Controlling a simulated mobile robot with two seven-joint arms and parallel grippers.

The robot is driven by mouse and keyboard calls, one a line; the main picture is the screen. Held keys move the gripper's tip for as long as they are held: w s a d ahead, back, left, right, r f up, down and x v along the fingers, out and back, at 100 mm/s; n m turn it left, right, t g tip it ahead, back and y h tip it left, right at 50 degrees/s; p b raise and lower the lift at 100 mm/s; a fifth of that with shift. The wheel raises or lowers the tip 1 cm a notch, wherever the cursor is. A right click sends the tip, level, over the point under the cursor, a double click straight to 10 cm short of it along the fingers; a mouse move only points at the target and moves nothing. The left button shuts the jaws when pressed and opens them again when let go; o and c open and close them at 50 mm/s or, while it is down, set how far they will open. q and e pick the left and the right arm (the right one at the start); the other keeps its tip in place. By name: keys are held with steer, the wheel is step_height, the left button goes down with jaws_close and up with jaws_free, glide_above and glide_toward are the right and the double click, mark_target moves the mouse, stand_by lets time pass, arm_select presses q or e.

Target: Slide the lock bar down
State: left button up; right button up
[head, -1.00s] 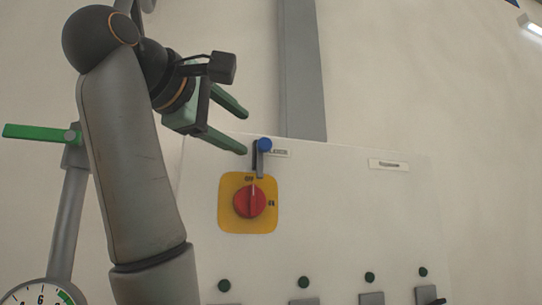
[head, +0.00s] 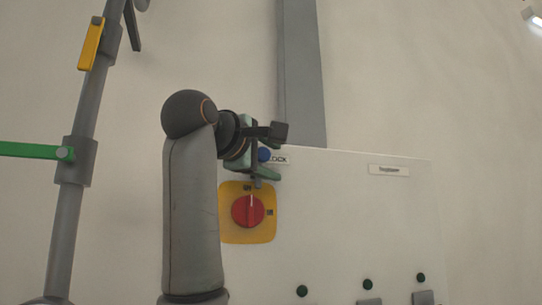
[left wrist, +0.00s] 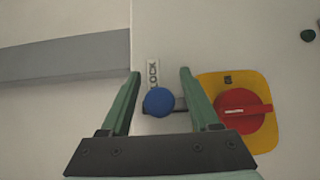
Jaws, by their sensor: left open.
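The lock bar is a small grey bar (head: 257,182) with a blue knob (head: 264,155), above the yellow plate (head: 265,229) with its red rotary switch (head: 248,211). My left gripper (head: 270,160) is at the knob, with its green fingers open. In the left wrist view, the blue knob (left wrist: 158,102) lies between the open fingers of the left gripper (left wrist: 158,78), with a gap on each side. The LOCK label (left wrist: 153,73) shows just beyond the knob. The gripper partly hides the bar in the head view. My right gripper is not in view.
The white cabinet panel (head: 340,220) carries a small label (head: 389,170) and several dark green buttons below. A grey duct (head: 303,80) rises behind it. A grey pipe with a green lever (head: 30,150) and a yellow lever (head: 91,43) stands at the left.

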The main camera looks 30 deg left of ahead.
arm_select(q)
steer(key=shift+c, duration=0.4)
jaws_close()
stand_by(0.9)
